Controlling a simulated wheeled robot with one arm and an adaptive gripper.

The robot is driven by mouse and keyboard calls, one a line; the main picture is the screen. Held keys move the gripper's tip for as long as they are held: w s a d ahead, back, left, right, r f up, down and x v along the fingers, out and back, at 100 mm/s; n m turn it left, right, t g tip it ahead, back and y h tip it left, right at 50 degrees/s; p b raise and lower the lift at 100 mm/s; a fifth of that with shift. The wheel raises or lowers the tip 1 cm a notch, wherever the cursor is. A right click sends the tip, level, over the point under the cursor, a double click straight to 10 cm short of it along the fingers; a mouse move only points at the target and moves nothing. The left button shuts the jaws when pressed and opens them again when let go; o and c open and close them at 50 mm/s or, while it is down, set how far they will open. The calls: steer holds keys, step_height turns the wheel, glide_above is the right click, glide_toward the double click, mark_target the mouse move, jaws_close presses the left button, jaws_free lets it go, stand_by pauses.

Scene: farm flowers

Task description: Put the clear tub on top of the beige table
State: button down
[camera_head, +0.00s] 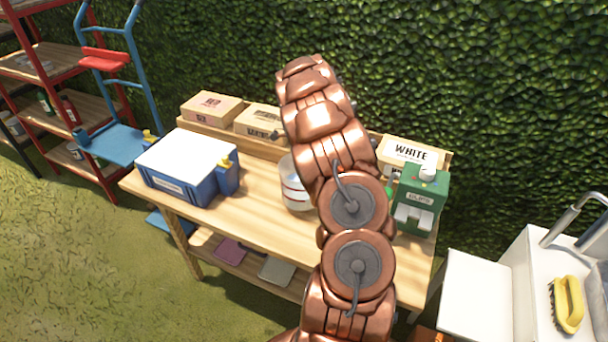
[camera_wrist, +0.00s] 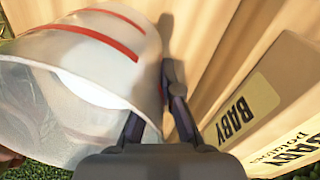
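The clear tub (camera_head: 292,190), with red stripes, is upright at the middle of the light wooden, beige table (camera_head: 262,222), partly hidden behind my arm. I cannot tell whether its base touches the tabletop. In the wrist view the tub (camera_wrist: 95,60) fills the upper left with its open rim toward the camera. My gripper (camera_wrist: 165,95) is at the tub's side wall, one finger on the inner side and one on the outer. The fingers look closed on the wall. In the head view the gripper is hidden behind my arm.
A blue cooler with a white lid (camera_head: 188,165) stands on the table's left, a green device (camera_head: 420,200) on its right. Labelled boxes line the back, including a Baby potatoes box (camera_wrist: 262,110). A red shelf and blue hand truck stand left, a white sink unit right. The table's front middle is clear.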

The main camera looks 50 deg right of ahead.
steer(key=shift+w+d, duration=0.1)
step_height(320, 180, down, 2)
steer(key=shift+f+p, duration=0.15)
steer(key=shift+p, duration=0.8)
steer(key=shift+f, duration=0.55)
steer(key=shift+f, duration=0.2)
steer(key=c, duration=1.3)
jaws_free()
steer(key=shift+r, duration=0.2)
